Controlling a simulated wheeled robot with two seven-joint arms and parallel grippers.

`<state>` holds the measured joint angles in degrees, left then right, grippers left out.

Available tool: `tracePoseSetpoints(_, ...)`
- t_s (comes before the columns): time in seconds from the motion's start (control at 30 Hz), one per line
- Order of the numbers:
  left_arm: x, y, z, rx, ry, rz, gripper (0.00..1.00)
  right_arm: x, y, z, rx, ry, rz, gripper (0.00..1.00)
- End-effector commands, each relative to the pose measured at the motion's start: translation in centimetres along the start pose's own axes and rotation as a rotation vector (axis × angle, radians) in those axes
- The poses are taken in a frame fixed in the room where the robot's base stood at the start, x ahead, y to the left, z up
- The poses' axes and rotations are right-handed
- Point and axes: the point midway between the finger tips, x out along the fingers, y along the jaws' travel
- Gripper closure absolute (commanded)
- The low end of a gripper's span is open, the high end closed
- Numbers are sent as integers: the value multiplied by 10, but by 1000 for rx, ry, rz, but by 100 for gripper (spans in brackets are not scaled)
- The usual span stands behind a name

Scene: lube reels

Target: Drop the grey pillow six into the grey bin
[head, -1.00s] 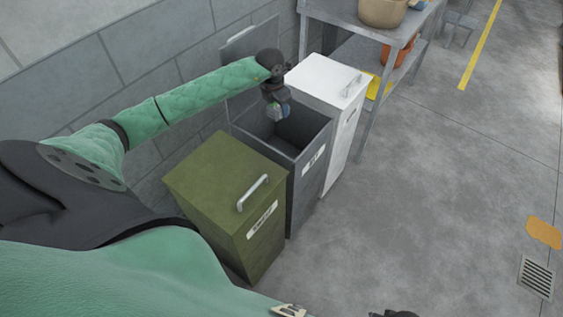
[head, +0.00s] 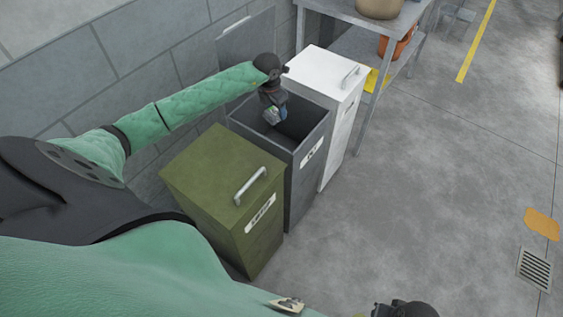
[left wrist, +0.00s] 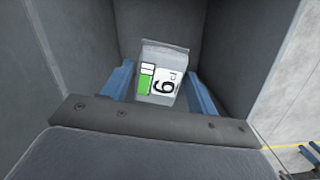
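The grey bin (head: 304,172) stands with its lid (head: 245,40) raised against the wall. My left gripper (head: 271,112) reaches down over the open mouth, close to the near left side. It is shut on the grey pillow six (left wrist: 160,74), a small grey pouch with a green-and-white label and a "6". The pouch sits between the blue fingers in the left wrist view, with the dark bin walls around it. The pouch also shows at the fingertips in the head view (head: 272,117). My right gripper (head: 404,309) is only partly visible at the bottom edge; its fingers are hidden.
A closed olive green bin (head: 215,175) stands on the near side of the grey bin. A closed white bin (head: 322,75) stands on the far side, beside a metal table (head: 350,14). The block wall is close behind the bins.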

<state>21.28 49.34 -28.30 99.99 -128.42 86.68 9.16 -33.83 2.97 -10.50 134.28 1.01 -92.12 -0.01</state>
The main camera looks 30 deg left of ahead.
Motion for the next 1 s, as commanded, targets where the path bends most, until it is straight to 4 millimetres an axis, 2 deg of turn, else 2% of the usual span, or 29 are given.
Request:
tracePoseSetpoints(0.03, 0, 0, 0, 0, 0, 0, 30, 0, 0, 0, 0, 0, 0, 64)
tracePoseSetpoints(0.07, 0, 0, 0, 0, 0, 0, 24, 0, 0, 0, 0, 0, 0, 64)
tracePoseSetpoints(0.1, 0, 0, 0, 0, 0, 0, 22, 0, 0, 0, 0, 0, 0, 64)
tracePoseSetpoints(0.47, -5, 0, 0, 0, -1, 1, 22, 4, 0, 2, 0, -8, 0, 64)
tracePoseSetpoints(0.53, -11, 1, 0, 0, -2, 2, 22, 2, 0, 3, 0, -10, 0, 64)
tracePoseSetpoints(0.6, -20, 1, 0, 1, -3, 2, 22, -21, 0, 6, 1, 0, -1, 64)
tracePoseSetpoints(0.67, -28, 1, 0, 2, -2, 2, 22, -31, -1, 8, 1, 1, -2, 64)
tracePoseSetpoints(0.83, -54, 1, 0, 1, -2, 3, 22, -40, -5, 8, -3, 14, -12, 64)
tracePoseSetpoints(1.0, -72, 1, 0, 0, -1, 1, 22, -30, -10, 4, -9, 31, -22, 64)
